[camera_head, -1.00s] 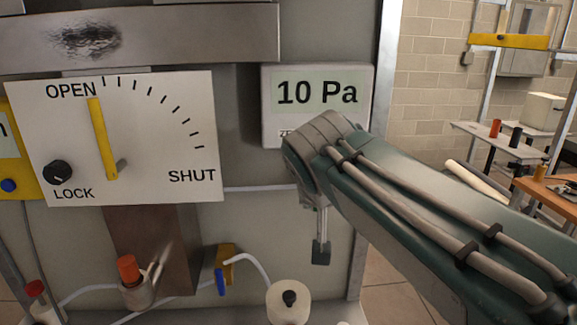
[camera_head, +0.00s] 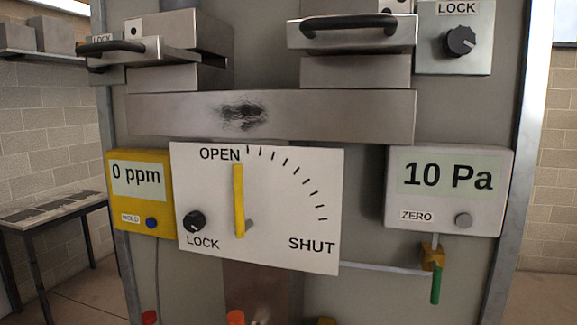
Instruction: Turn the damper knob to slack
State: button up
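The damper plate (camera_head: 268,262) is a white panel with OPEN at the top and SHUT at the lower right, joined by an arc of tick marks. Its yellow lever (camera_head: 239,200) stands nearly upright, with its top just under OPEN. The black damper knob (camera_head: 194,221) sits at the plate's lower left, above the word LOCK. Its exact pointer setting is too small to read surely. No slack label is legible. My gripper and arm are out of view, and nothing touches the knob.
A yellow meter (camera_head: 165,205) reads 0 ppm left of the plate. A grey meter (camera_head: 447,215) reads 10 Pa at right, above a green-handled valve (camera_head: 436,283). Another LOCK knob (camera_head: 461,41) is at upper right. Drawer-like metal boxes with handles (camera_head: 350,25) project above. A table (camera_head: 50,212) stands at left.

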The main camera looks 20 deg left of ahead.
aim_at(193, 222)
jog(key=k+u, duration=0.2)
jog(key=u, duration=0.15)
jog(key=k+u, duration=0.2)
jog(key=u, duration=0.15)
jog(key=i+j+u, duration=0.15)
jog(key=j, duration=0.25)
jog(key=i+j+u, duration=0.15)
jog(key=j, duration=0.25)
